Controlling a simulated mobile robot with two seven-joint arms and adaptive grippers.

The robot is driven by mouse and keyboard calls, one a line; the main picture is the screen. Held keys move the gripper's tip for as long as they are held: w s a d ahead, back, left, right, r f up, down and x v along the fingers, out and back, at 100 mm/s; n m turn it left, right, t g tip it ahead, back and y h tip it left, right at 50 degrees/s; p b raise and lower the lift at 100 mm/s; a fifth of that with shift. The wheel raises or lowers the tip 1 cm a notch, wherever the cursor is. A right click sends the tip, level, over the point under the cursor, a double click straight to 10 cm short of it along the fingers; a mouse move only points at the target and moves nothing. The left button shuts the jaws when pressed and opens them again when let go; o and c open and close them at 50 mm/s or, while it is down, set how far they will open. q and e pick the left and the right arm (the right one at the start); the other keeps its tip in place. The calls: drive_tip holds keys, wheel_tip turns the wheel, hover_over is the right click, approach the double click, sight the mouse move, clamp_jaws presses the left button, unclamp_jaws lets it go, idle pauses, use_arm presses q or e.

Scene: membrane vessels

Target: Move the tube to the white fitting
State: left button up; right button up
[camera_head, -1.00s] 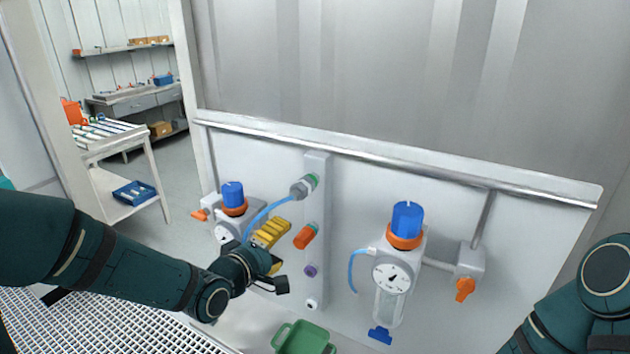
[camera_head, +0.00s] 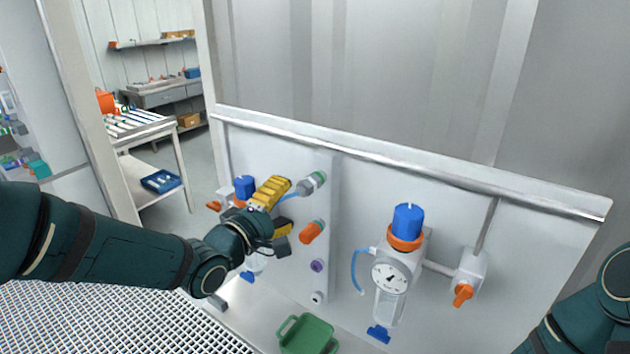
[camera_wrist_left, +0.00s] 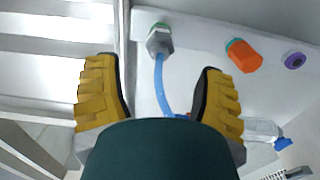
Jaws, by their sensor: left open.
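The blue tube (camera_wrist_left: 161,88) runs down from a grey connector (camera_wrist_left: 159,42) with a green ring, seen in the left wrist view. In the head view this connector (camera_head: 312,184) is at the top of a column of ports, and a short piece of tube (camera_head: 289,196) shows. The white fitting (camera_head: 317,298) is the lowest port of that column. My left gripper (camera_head: 278,211) is open, its yellow fingers left of the connector. In the wrist view the tube passes between the fingers (camera_wrist_left: 155,75), apparently touching neither. The right gripper is out of view.
An orange port (camera_head: 312,232) and a purple port (camera_head: 317,265) sit between connector and white fitting. A blue-capped regulator (camera_head: 406,225) with a gauge is to the right. Another blue-capped regulator (camera_head: 245,187) is partly behind my left arm. A green tray (camera_head: 307,336) lies below.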

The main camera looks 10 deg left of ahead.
sight(298, 193)
use_arm(q)
drive_tip(key=shift+b+x, duration=0.5)
drive_tip(key=shift+x, duration=4)
drive_tip(key=shift+f+b, duration=0.1)
drive_tip(key=shift+b, duration=0.3)
drive_tip(key=shift+s, duration=0.1)
clamp_jaws()
drive_tip(key=shift+s+a, duration=0.1)
drive_tip(key=shift+s, duration=0.05)
drive_tip(key=shift+s+a, duration=0.25)
drive_tip(key=shift+s, duration=0.4)
drive_tip(key=shift+s+a, duration=0.1)
drive_tip(key=shift+s, duration=0.2)
drive_tip(key=shift+v, duration=1.75)
